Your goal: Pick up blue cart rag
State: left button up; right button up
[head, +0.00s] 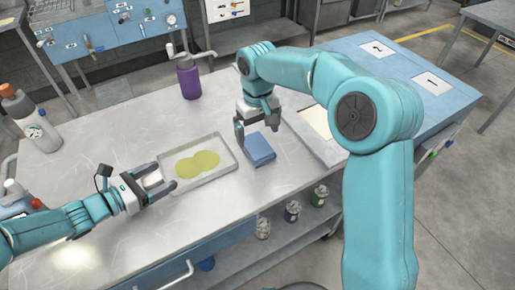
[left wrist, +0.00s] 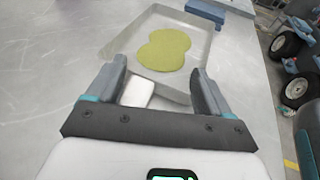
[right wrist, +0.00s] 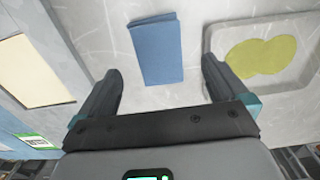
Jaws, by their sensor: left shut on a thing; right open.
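The blue rag (head: 260,149) lies folded flat on the metal table, right of the grey tray (head: 229,173). It also shows in the right wrist view (right wrist: 156,48) and at the top of the left wrist view (left wrist: 207,9). My right gripper (head: 256,128) is open and empty close by the rag; in its wrist view the rag lies ahead, between the fingers' lines. The exact finger contact is unclear.
Yellow-green liquid (head: 197,163) lies in the tray. A purple bottle (head: 188,77) stands behind, and a grey bottle (head: 40,130) at far left. A blue cart (head: 400,75) with numbered labels adjoins at right. Cans sit on the lower shelf. The table's middle back is clear.

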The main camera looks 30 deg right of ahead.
aim_at(257, 146)
notch_tip(257, 146, down, 7)
jog(key=shift+w+r, duration=0.15)
jog(key=shift+c, duration=0.3)
jog(key=c, duration=1.1)
notch_tip(257, 146, up, 10)
jog(key=shift+r, duration=0.1)
jog(key=shift+o, duration=0.6)
